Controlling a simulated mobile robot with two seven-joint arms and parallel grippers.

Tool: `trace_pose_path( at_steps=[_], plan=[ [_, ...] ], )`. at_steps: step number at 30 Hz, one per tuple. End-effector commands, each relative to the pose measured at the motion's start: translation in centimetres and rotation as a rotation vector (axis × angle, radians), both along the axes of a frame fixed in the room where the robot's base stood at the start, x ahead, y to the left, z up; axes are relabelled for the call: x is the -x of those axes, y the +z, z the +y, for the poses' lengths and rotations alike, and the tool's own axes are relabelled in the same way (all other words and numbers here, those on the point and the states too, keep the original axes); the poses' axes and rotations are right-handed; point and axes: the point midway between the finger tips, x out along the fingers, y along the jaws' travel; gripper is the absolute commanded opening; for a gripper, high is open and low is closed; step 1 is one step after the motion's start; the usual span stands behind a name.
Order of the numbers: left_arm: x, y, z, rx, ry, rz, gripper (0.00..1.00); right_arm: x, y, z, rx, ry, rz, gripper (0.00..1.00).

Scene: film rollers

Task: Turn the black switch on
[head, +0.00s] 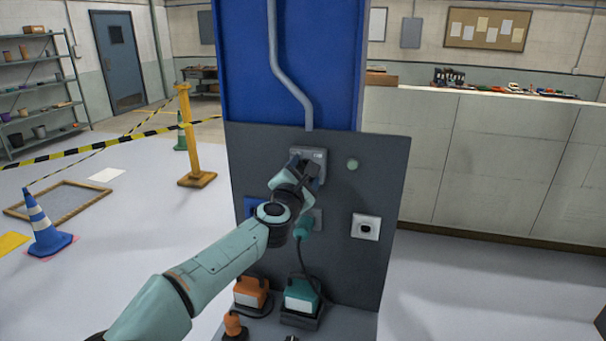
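A dark grey panel (385,185) stands upright on a blue column. A grey box (318,153) is mounted near its top centre. A white plate with a round black centre (365,227) is at the right; I cannot tell whether that centre is a switch or a socket. No black switch shows clearly. My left gripper (308,172) is at the lower part of the grey box and covers some of it. Its dark fingers are small against the box, so I cannot tell whether they touch it or are open. My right gripper is not in view.
A round green button (352,164) is right of the grey box. A teal plug (303,230) with a dark cable is below my wrist. A blue fitting (250,206) is partly hidden. An orange lamp (251,292) and a teal lamp (301,296) stand at the panel's foot.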

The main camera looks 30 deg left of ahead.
Motion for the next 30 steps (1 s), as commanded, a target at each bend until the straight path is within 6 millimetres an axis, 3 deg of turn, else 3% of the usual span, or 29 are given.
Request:
trace_pose_path(
  at_steps=[11, 30],
  plan=[
    [0.0, 0.2, 0.0, -0.142, 0.001, 0.031, 0.33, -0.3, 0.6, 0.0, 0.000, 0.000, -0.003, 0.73],
    [0.0, 0.3, 0.0, -0.717, 0.005, 0.167, 0.33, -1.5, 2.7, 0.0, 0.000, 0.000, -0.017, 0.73]
  ],
)
